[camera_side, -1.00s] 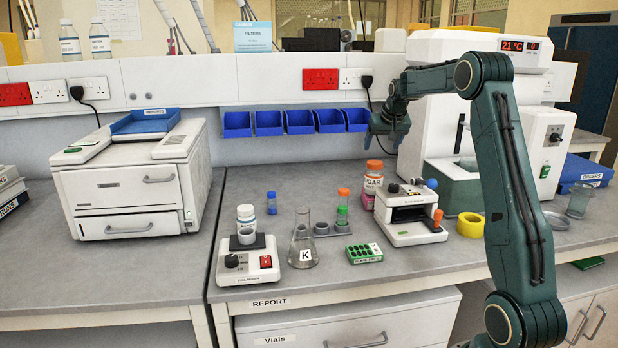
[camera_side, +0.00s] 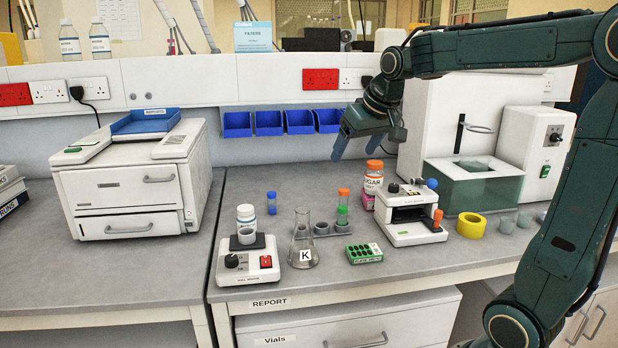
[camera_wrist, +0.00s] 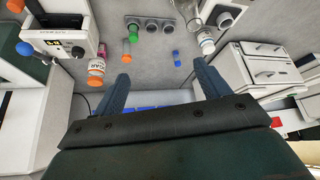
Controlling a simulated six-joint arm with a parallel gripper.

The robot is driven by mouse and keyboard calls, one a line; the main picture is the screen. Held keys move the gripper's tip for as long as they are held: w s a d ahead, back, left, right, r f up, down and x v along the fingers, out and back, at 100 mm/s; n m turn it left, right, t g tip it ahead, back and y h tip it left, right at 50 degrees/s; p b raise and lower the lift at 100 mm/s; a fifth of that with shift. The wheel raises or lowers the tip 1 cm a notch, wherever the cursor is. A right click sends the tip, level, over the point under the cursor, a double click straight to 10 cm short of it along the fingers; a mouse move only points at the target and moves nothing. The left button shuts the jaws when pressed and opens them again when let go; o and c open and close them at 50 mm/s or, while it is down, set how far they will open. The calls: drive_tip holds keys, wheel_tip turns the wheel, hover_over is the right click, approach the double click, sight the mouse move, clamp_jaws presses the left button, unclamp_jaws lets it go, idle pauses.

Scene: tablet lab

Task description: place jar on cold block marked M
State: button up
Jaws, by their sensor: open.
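A jar with an orange lid and a white SUGAR label (camera_side: 373,178) stands on the bench beside the small white device; it also shows in the wrist view (camera_wrist: 96,68) to the left of my left finger. My gripper (camera_side: 356,153) is open and empty, above and behind the jar, apart from everything. Both fingers show in the wrist view (camera_wrist: 162,78). I see no block with a readable M. A grey block with round wells (camera_side: 322,229) stands behind the flask marked K (camera_side: 303,250); it also shows in the wrist view (camera_wrist: 150,25).
A white bottle (camera_side: 246,222) stands on a stirrer (camera_side: 249,263). A green box (camera_side: 364,253), a blue-capped vial (camera_side: 272,203), a white device (camera_side: 410,215) and a yellow roll (camera_side: 471,225) share the bench. Blue bins (camera_side: 270,123) hang behind.

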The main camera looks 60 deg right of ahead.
drive_tip(key=s+a+f+n+y, duration=0.1)
drive_tip(key=s+a+f+n, duration=0.1)
drive_tip(key=s+a, duration=0.5)
drive_tip(key=s+a+f+n+y, duration=0.1)
drive_tip(key=s+a+f, duration=0.3)
drive_tip(key=s+a, duration=0.4)
drive_tip(key=s+n, duration=0.1)
drive_tip(key=s, duration=0.1)
drive_tip(key=shift+s+f+n, duration=0.3)
drive_tip(key=shift+s, duration=0.1)
